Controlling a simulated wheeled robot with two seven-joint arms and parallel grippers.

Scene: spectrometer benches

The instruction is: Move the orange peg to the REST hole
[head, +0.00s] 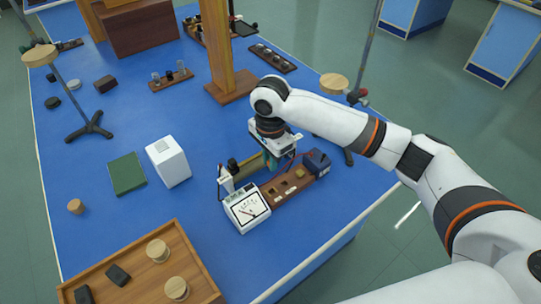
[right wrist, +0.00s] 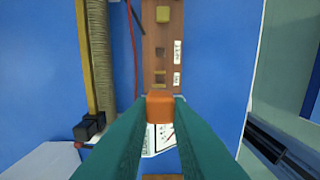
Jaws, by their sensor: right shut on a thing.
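My right gripper (right wrist: 160,108) is shut on the orange peg (right wrist: 160,104), which sits between its two teal fingertips. In the head view the right gripper (head: 282,162) is above the brown board (head: 273,196), and the peg cannot be made out there. The board also shows in the right wrist view (right wrist: 150,62), with dark square holes (right wrist: 160,51) and a yellow peg (right wrist: 162,15) in line. White labels (right wrist: 178,50) lie beside the holes; I cannot read which is REST. Whether the orange peg touches the board is not clear. My left gripper is not in view.
A white meter (head: 246,208) stands at the near end of the board, and a dark blue box (head: 317,161) at its far end. A white block (head: 168,163) and a green book (head: 127,173) lie left. A wooden tray (head: 200,270) is at the front.

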